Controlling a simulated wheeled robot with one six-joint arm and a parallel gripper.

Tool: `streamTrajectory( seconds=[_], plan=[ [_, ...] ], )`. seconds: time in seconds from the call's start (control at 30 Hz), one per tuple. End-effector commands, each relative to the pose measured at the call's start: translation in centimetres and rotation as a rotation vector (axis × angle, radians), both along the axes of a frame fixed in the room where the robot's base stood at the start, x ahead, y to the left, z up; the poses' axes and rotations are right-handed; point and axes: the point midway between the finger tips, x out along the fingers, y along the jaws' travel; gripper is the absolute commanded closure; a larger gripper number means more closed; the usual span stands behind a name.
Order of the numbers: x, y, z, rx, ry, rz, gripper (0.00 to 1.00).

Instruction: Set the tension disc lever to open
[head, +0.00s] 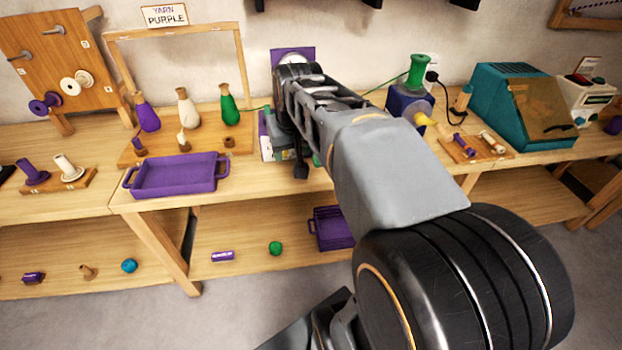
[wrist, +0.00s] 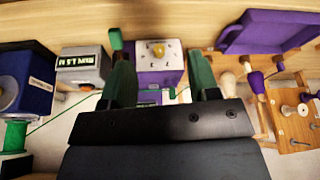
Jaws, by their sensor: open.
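My gripper (wrist: 163,70) is open, its two dark green fingers apart and nothing visible between their tips. In the wrist view, a white and purple box (wrist: 172,52) with a numbered dial and a yellow knob lies just beyond the fingers, partly covered by them. A dark green block (wrist: 116,38), possibly the lever's handle, shows at the box's left edge, beyond the left finger. I cannot tell whether they touch, nor the lever's setting. In the head view, my arm hides most of this area; a purple and white part (head: 266,138) shows beside it.
A grey counter box (wrist: 82,66) and a blue unit with a green spool (head: 417,72) stand nearby. Green yarn runs between the units. On the other side are a purple tray (head: 176,175) and a board with purple, white and green cones (head: 229,105).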

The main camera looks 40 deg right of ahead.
Motion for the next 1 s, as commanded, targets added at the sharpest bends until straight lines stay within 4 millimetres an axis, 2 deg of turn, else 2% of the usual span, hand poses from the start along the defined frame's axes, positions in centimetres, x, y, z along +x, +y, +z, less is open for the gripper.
streamTrajectory(
  seconds=[0.03,0.2,0.4,0.57,1.0],
  plan=[
    [1.0,-2.0,-2.1,-0.002,-0.005,-0.042,0.45],
    [2.9,-7.1,-2.7,-0.009,-0.021,-0.131,0.45],
    [3.7,-10.5,-3.1,-0.014,-0.03,-0.19,0.45],
    [4.3,-11.5,-4.3,-0.014,-0.031,-0.202,0.45],
    [7.1,-12.8,-11.8,-0.014,-0.03,-0.201,0.45]
  ],
)
